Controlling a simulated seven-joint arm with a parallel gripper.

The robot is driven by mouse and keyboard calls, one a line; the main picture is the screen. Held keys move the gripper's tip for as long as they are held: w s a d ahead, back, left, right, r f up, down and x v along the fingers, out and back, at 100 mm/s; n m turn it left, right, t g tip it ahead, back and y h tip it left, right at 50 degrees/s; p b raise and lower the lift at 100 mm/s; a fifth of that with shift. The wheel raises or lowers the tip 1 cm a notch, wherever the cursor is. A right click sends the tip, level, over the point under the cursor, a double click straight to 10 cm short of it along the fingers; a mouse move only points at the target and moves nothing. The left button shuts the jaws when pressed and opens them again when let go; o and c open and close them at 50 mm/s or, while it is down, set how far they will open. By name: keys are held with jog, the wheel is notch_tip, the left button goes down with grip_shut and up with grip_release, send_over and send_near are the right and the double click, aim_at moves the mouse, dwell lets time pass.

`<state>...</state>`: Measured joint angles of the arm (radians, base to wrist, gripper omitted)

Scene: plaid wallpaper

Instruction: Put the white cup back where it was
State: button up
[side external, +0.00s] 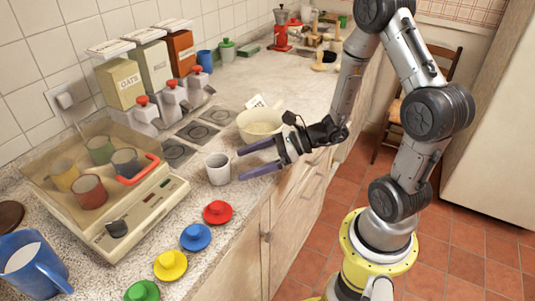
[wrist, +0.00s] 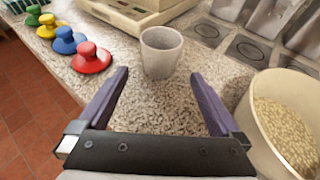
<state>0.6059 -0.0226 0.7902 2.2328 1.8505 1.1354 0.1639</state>
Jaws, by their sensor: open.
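The white cup (side external: 218,169) stands upright on the speckled counter, beside the front right of the scale. It also shows in the wrist view (wrist: 161,54), just beyond and between my fingertips. My gripper (side external: 258,160) is open and empty, low over the counter, with its purple fingers pointing at the cup. In the wrist view my gripper (wrist: 165,82) has its fingers spread wide, one on each side of the line to the cup. The fingers look short of the cup, and I see no contact.
A scale (side external: 130,215) with a clear tray holds several coloured cups. Red (side external: 217,212), blue (side external: 195,237), yellow (side external: 170,265) and green (side external: 142,291) knobbed pieces line the counter's front. A cream bowl (wrist: 258,108) of grain stands close right of my gripper. A blue jug (side external: 33,265) is at lower left.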

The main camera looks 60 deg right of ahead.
jog(key=v, duration=0.5)
jog(key=shift+s+d+r, duration=0.1)
jog(key=shift+s, duration=0.1)
jog(key=s+a+r+n+g, duration=0.5)
jog(key=s+a+n+g, duration=0.35)
jog(key=n, duration=0.55)
jog(key=s+d+r+n+t+h, duration=0.3)
jog(key=s+d+r+n+h, duration=0.2)
jog(key=n, duration=1)
notch_tip(320, 180, up, 2)
jog(key=h, duration=0.3)
jog(key=shift+d, duration=0.2)
